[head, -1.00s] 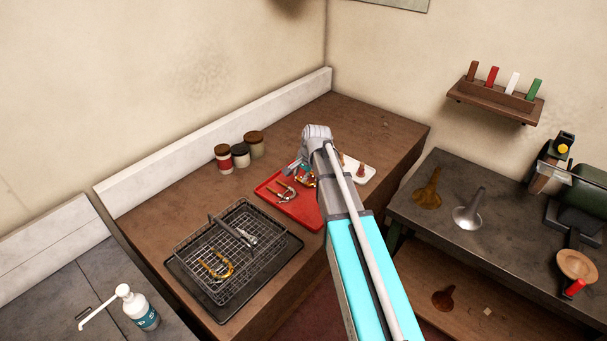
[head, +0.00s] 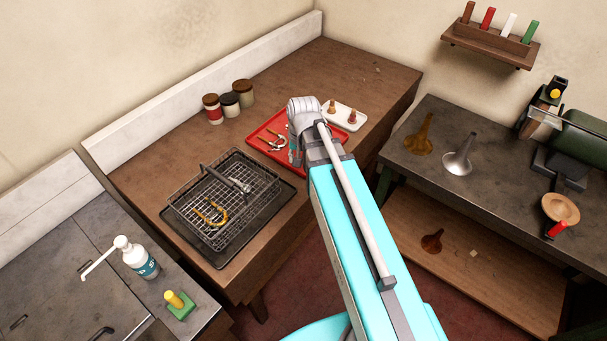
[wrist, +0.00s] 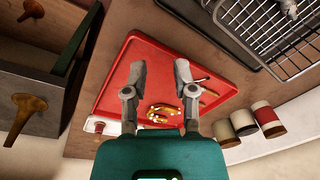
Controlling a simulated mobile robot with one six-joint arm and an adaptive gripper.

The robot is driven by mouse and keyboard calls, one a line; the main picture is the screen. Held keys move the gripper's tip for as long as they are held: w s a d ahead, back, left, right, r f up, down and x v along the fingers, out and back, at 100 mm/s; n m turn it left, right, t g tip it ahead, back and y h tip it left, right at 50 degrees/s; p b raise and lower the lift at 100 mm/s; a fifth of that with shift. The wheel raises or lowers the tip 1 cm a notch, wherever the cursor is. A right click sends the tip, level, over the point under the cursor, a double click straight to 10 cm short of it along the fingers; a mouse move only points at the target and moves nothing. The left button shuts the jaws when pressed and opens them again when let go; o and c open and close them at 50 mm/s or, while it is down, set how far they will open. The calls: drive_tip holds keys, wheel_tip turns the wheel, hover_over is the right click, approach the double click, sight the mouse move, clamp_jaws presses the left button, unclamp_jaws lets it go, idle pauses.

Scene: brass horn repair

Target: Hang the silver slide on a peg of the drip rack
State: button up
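A red tray (head: 262,127) lies on the brown bench and holds a U-shaped slide (head: 272,143) with pale and copper-coloured parts. The wrist view shows the tray (wrist: 115,75) with gold-coloured pieces (wrist: 165,112) below and between my fingers. Slide legs (wrist: 208,97) show beside the right finger, partly hidden by it. My gripper (wrist: 157,78) is open and empty above the tray. In the head view my arm hides part of the tray and most of the gripper. I cannot make out a drip rack with pegs.
A wire basket (head: 184,208) with a gold slide (head: 210,213) stands on a dark tray left of the red one. Three jars (head: 229,104) stand behind. A white dish (head: 345,113) holds two small pieces. A grey bench (head: 400,185) with horn bells is at right.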

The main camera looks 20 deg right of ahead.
drive_tip(key=s+n+g, duration=0.1)
drive_tip(key=s+n, duration=0.2)
drive_tip(key=s, duration=0.4)
drive_tip(key=shift+s+a+n+h, duration=0.2)
drive_tip(key=shift+n+h, duration=0.1)
drive_tip(key=shift+h, duration=0.1)
drive_tip(key=shift+f, duration=0.15)
wheel_tip(320, 180, down, 8)
drive_tip(key=b, duration=0.8)
drive_tip(key=o, duration=0.4)
drive_tip(key=shift+c, duration=0.2)
drive_tip(key=w+a+r+n+t+p, duration=0.1)
drive_tip(key=w+r+n+p, duration=0.1)
drive_tip(key=w, duration=0.6)
drive_tip(key=w+a+r+n+t+p, duration=0.1)
drive_tip(key=w+r+p, duration=0.3)
drive_tip(key=w, duration=0.4)
drive_tip(key=w+a+r+n+t+p, duration=0.1)
drive_tip(key=w+a+r+n+p, duration=0.1)
drive_tip(key=w, duration=0.6)
wheel_tip(320, 180, up, 3)
drive_tip(key=shift+w+a+f+n+p, duration=0.1)
drive_tip(key=shift+w+a+n+p, duration=0.15)
drive_tip(key=shift+n+p, duration=0.65)
